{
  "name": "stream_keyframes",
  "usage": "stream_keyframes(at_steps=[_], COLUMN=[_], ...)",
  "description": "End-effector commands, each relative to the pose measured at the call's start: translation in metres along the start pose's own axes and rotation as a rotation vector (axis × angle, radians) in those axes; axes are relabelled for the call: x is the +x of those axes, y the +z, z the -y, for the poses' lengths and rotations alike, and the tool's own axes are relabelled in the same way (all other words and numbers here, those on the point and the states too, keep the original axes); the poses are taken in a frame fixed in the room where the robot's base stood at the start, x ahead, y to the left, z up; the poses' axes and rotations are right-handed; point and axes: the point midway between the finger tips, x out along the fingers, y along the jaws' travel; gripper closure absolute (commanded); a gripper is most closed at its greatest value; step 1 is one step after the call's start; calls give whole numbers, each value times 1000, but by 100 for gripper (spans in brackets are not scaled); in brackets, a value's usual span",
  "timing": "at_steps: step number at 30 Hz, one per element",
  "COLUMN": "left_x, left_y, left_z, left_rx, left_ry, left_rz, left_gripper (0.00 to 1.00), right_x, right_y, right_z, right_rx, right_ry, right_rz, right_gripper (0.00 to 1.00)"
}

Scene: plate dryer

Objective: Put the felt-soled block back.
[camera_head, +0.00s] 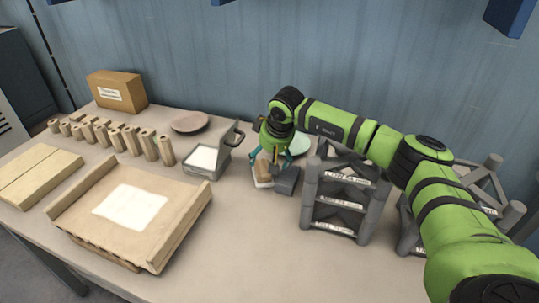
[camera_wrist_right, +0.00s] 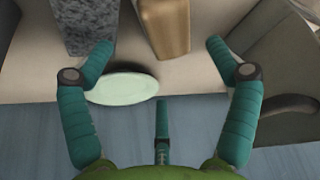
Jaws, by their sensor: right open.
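A small tan wooden block (camera_head: 264,169) stands on a pale pad near the middle of the table, and it also shows at the top of the right wrist view (camera_wrist_right: 165,25). A grey block (camera_head: 287,181) is just right of it, seen speckled in the right wrist view (camera_wrist_right: 82,25). I cannot see the underside of either, so I cannot tell which has a felt sole. My right gripper (camera_head: 271,160) is over the wooden block, fingers spread and empty. In the wrist view the fingertips (camera_wrist_right: 160,52) are apart on either side of the wooden block's line. My left gripper is out of view.
A grey lidded container (camera_head: 205,171) stands to the left, grey racks (camera_head: 337,205) to the right. Further left are a wooden tray (camera_head: 172,232), several wooden pegs (camera_head: 165,151) and a cardboard box (camera_head: 117,91).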

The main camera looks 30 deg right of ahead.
Motion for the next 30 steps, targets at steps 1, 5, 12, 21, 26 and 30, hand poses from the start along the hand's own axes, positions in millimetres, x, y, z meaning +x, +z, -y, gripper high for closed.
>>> stream_keyframes(at_steps=[1,5,12,21,26,30], left_x=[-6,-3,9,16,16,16], left_y=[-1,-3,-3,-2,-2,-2], left_z=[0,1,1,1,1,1], left_rx=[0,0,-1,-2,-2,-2], left_ry=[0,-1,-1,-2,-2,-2], left_rz=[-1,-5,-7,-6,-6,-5], left_gripper=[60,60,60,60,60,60], right_x=[-7,-23,-78,-123,-130,-130], right_y=[-3,-5,-5,-4,-4,-4], right_z=[0,0,0,0,0,0], right_rx=[0,-2,-2,-1,-1,-1], right_ry=[-1,-1,-1,-1,0,0], right_rz=[-2,-6,-7,-3,-1,-1], right_gripper=[11,11,11,11,11,11])
